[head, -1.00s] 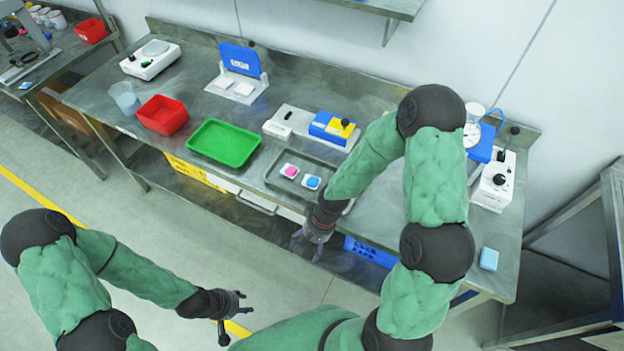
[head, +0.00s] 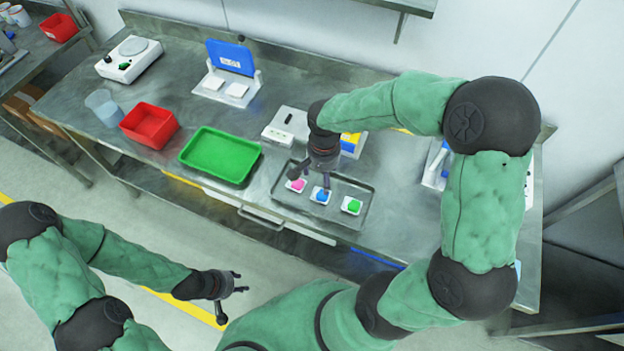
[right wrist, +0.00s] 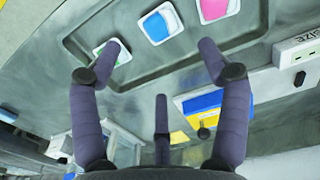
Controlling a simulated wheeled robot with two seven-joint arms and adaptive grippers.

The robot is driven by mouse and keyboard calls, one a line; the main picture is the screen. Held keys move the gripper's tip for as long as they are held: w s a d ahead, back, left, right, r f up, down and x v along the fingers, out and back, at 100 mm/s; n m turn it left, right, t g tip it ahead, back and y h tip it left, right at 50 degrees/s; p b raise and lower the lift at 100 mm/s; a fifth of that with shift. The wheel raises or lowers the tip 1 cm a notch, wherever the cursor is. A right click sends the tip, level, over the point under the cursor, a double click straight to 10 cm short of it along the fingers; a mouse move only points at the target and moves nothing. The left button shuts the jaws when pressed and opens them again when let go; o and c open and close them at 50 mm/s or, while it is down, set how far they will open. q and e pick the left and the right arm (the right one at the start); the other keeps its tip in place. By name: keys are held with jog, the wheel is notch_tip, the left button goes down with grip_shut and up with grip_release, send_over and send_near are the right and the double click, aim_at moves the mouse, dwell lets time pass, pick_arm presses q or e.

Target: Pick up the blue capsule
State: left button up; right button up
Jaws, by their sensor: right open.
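The blue capsule (head: 321,195) lies in a small white dish, the middle one of three on a grey tray (head: 365,222). In the right wrist view the blue capsule (right wrist: 155,26) is at the top, ahead of the spread fingers. My right gripper (head: 311,181) is over the tray, close to the pink and blue capsules. It is open and empty; in its wrist view (right wrist: 160,45) the fingers stand wide apart, and one partly covers the green capsule's dish. My left gripper (head: 242,283) is open and empty, in front of the bench.
A pink capsule (head: 297,185) and a green capsule (head: 352,206) flank the blue one in their own dishes. A green tray (head: 220,177) and red bin (head: 149,125) stand to the left. A blue and yellow box (right wrist: 203,112) stands behind the tray.

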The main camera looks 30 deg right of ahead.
send_over(321, 194)
jog(key=f, duration=0.2)
jog(key=f+b, duration=0.1)
jog(key=f, duration=0.1)
jog(key=shift+s+f, duration=0.2)
jog(key=shift+f, duration=0.15)
jog(key=shift+w+f+b, duration=0.2)
jog(key=shift+f+b, duration=0.15)
jog(key=shift+f, duration=1.15)
jog(key=shift+w+f+b, duration=0.15)
jog(key=shift+f+b, duration=0.15)
jog(key=shift+f, duration=1.15)
jog(key=c, duration=1)
